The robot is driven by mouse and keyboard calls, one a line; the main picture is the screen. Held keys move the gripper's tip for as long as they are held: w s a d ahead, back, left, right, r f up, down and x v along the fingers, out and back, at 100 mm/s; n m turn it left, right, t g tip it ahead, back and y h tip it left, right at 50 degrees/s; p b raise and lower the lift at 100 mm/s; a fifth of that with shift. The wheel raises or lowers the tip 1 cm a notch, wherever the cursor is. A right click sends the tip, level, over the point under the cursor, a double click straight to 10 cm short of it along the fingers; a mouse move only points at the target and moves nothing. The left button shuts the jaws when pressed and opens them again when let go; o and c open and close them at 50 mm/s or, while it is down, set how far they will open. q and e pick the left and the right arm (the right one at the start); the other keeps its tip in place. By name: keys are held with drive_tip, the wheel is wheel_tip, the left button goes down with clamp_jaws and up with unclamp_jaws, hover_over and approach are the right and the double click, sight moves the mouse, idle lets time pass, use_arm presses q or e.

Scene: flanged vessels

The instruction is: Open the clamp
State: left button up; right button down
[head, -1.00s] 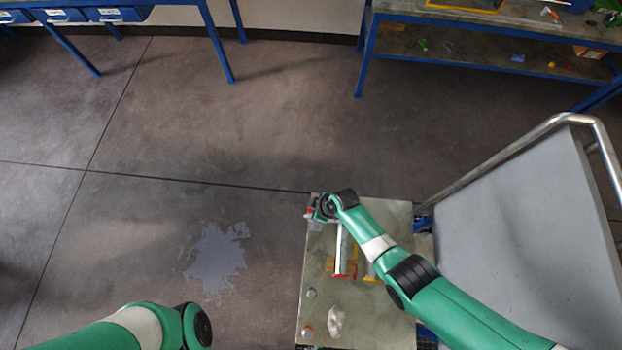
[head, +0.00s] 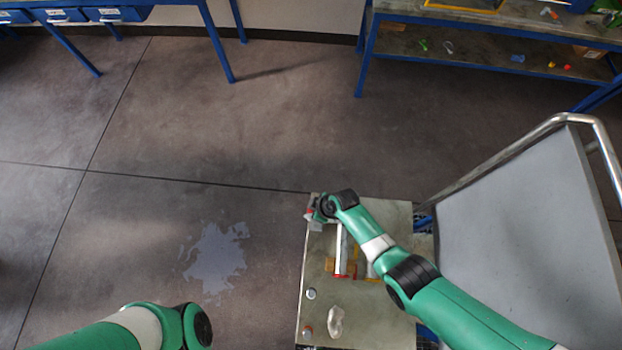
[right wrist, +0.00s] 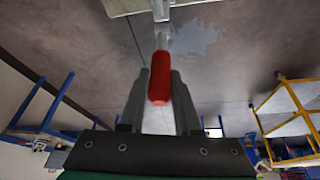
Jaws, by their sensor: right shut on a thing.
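The clamp's red handle (right wrist: 159,80) stands between the two grey fingers of my right gripper (right wrist: 160,90) in the right wrist view, and the gripper is shut on it. The handle joins a metal clamp arm (right wrist: 161,10) at the edge of the worktop. In the head view my right gripper (head: 312,215) is at the far left corner of the small metal worktop (head: 318,270); the clamp is mostly hidden there by the gripper and wrist. My left arm shows at the bottom left, but its gripper is out of view.
A part with a white bar and red end (head: 340,255) lies on the worktop, partly behind my right arm. A grey trolley (head: 530,220) with a metal rail stands to the right. A blue-framed bench (head: 365,50) is at the back. The floor to the left is clear.

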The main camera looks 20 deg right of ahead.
drive_tip(key=shift+a, duration=0.1)
drive_tip(key=a+h+b, duration=0.1)
drive_tip(key=b, duration=0.1)
drive_tip(key=w+a+g+h+b, duration=0.1)
drive_tip(key=b, duration=0.1)
drive_tip(key=w+a+f+g+h+b, duration=0.1)
drive_tip(key=b, duration=0.1)
drive_tip(key=shift+h, duration=0.3)
drive_tip(key=c, duration=0.6)
unclamp_jaws()
drive_tip(key=shift+r, duration=0.1)
